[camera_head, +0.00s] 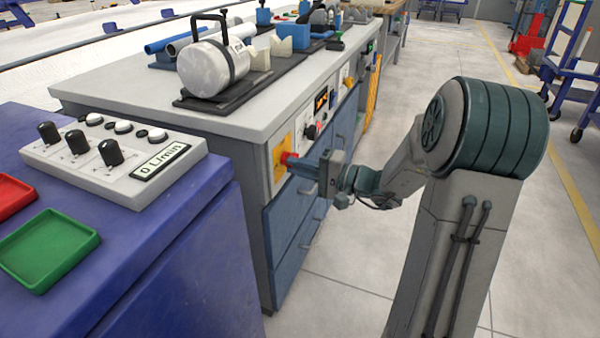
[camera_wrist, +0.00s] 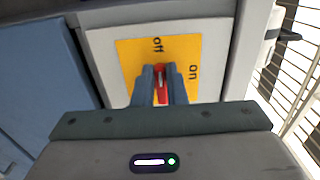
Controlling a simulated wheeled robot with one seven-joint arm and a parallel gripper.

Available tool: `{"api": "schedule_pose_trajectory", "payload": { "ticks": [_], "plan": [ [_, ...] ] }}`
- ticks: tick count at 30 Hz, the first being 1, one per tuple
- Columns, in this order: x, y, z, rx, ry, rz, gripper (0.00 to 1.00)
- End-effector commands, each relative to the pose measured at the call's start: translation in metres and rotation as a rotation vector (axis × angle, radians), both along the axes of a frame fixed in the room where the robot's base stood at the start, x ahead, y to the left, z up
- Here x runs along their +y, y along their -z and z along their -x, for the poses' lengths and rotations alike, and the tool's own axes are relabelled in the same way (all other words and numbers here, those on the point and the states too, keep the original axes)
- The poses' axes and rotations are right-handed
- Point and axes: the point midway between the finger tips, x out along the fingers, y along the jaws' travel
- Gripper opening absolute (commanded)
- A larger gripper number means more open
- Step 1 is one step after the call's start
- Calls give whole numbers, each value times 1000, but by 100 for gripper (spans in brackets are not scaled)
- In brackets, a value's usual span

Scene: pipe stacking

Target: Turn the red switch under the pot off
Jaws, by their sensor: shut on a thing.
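The red switch (camera_wrist: 161,86) sits on a yellow plate (camera_wrist: 130,52) marked "off" and "on" in the wrist view. My gripper (camera_wrist: 160,72) is shut on the switch, with one finger on each side of it. The visible red part points along the line of the "off" label; "on" is at the right of the plate. In the head view the red switch (camera_head: 288,158) is on the front panel of the grey workbench, under the pot (camera_head: 207,66). My gripper (camera_head: 305,168) reaches it from the right and hides part of it.
Other knobs and displays (camera_head: 321,100) line the same panel, farther along. Blue drawers (camera_head: 292,235) lie below it. A blue cabinet (camera_head: 190,262) with a knob box (camera_head: 110,165) and red and green trays stands close on the left.

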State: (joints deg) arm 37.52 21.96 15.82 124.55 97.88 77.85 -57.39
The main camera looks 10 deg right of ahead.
Motion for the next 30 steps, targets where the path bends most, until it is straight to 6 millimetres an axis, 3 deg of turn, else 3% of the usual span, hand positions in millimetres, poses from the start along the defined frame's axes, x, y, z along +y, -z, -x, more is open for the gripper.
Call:
{"api": "schedule_pose_trajectory", "payload": {
  "ticks": [14, 15, 17, 26, 30],
  "plan": [
    [1, 3, 2, -6, -5, 11, 0],
    [1, 3, 2, -6, -5, 11, 17],
    [1, 3, 2, -6, -5, 11, 34],
    [-1, 1, 1, -9, -1, 9, 34],
    [-11, 0, 7, -8, 3, 9, 34]
  ]
}}
